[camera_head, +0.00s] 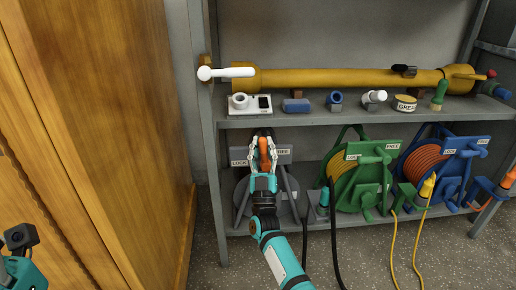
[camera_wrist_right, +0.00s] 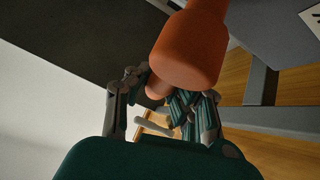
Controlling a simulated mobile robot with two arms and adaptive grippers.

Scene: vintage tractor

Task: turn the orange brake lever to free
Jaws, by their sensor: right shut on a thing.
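The orange brake lever (camera_head: 264,146) stands on the grey reel unit on the lower shelf. It is upright, between a LOCK label (camera_head: 239,163) on its left and a FREE label (camera_head: 282,152) on its right. My right gripper (camera_head: 264,158) is shut on the lever, with a finger on each side. In the right wrist view the orange lever (camera_wrist_right: 188,50) passes between the fingers, its thick end toward the camera. Of my left arm only a teal part with a black camera shows at the lower left; its fingertips are out of sight.
Green (camera_head: 366,170) and blue (camera_head: 443,165) hose reels stand to the right. The upper shelf (camera_head: 300,119) holds a yellow tube (camera_head: 340,79) and small items. A wooden cabinet (camera_head: 110,130) closes off the left. Black and yellow hoses hang to the floor.

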